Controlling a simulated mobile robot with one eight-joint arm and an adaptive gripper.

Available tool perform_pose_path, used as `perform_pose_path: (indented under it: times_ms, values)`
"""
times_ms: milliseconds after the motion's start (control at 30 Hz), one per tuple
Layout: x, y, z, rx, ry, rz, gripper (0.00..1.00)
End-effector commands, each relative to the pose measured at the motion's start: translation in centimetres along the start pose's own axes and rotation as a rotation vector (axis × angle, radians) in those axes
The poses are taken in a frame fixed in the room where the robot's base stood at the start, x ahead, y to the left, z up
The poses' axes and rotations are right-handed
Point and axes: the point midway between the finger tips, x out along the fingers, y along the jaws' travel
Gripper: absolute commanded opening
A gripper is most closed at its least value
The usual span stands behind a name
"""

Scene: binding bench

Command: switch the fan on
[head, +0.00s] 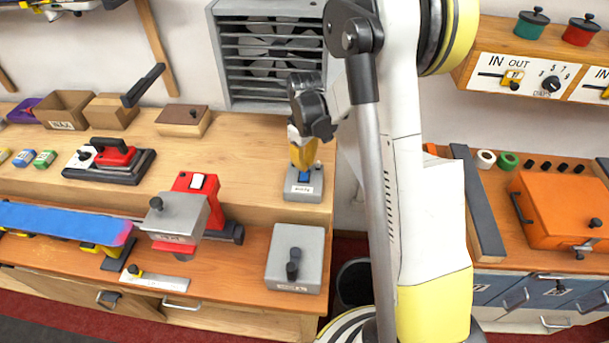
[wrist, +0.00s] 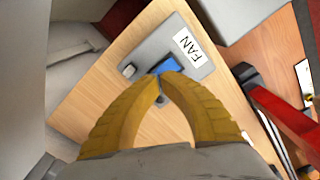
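The fan switch (head: 313,182) is a small grey box with a blue rocker (head: 305,177) at the right end of the wooden bench. The wrist view shows its plate (wrist: 150,50), its FAN label (wrist: 187,45) and the blue rocker (wrist: 168,66). My gripper (head: 303,167) points down just above it. In the wrist view my yellow fingertips (wrist: 163,74) come together over the rocker and partly hide it. Whether they touch it I cannot tell. The gripper looks shut and empty. The fan (head: 270,50) stands behind a grey slatted grille on the wall.
A grey box with a dark knob (head: 295,255) and a red-and-grey machine (head: 190,205) stand on the lower bench in front. A wooden box with a dark lid (head: 183,120) is left of the switch. An orange case (head: 560,210) is on the right bench.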

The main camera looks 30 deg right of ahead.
Motion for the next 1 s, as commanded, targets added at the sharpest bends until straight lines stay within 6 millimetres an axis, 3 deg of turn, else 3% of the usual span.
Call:
perform_pose_path:
  times_ms: [1000]
  values:
    - [1.6, 0.0, 0.0, 0.000, 0.000, 0.000, 0.00]
